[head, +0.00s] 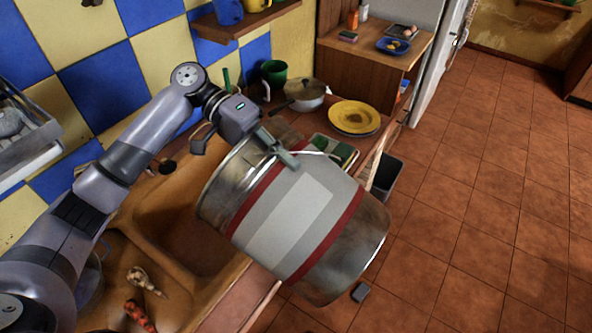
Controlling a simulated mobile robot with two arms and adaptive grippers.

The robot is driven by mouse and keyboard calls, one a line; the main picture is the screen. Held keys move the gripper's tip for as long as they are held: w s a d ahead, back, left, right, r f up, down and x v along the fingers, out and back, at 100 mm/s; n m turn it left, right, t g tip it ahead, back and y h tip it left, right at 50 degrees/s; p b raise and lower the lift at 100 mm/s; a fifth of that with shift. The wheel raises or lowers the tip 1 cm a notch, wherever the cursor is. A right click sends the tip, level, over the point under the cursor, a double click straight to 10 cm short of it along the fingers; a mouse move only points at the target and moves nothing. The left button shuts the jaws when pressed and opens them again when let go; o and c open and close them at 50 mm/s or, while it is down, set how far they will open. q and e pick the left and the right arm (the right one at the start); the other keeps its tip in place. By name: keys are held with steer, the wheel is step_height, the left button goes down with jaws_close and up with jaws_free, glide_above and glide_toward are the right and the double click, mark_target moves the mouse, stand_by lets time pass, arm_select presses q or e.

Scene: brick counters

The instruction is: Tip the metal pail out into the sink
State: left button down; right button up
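The metal pail (300,225), with a grey band edged in red, is held in the air, tilted far over. Its rim points left toward the brown sink (160,205) and its base points lower right. Most of the pail is over the counter's front edge, with the rim end near the sink basin. My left gripper (288,152) is at the pail's upper side near the rim and looks shut on it, by the thin wire handle. The inside of the pail is hidden, and I see nothing falling out. My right gripper is not in view.
Beyond the pail, the counter holds a yellow plate (353,117), a lidded pot (305,94) and a green cup (274,72). A dark bin (387,176) stands on the floor by the counter. The tiled floor to the right is clear.

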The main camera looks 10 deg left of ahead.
arm_select(q)
steer(key=shift+w+a+f+b, duration=0.2)
steer(key=shift+a+f+b, duration=0.05)
steer(key=shift+a+b, duration=0.15)
steer(key=a+b, duration=0.1)
steer(key=w+a+f+h, duration=0.1)
steer(key=a+f+h+b, duration=0.1)
steer(key=a, duration=0.1)
steer(key=shift+w+f+g+b, duration=0.2)
steer(key=shift+g+b, duration=0.1)
steer(key=shift+b, duration=0.05)
steer(key=w+a+f+h+b, duration=0.1)
steer(key=a+f+h+b, duration=0.1)
steer(key=a+f+b, duration=0.1)
steer(key=shift+w+a+g+b, duration=0.4)
steer(key=shift+a+b, duration=0.3)
steer(key=shift+a, duration=0.35)
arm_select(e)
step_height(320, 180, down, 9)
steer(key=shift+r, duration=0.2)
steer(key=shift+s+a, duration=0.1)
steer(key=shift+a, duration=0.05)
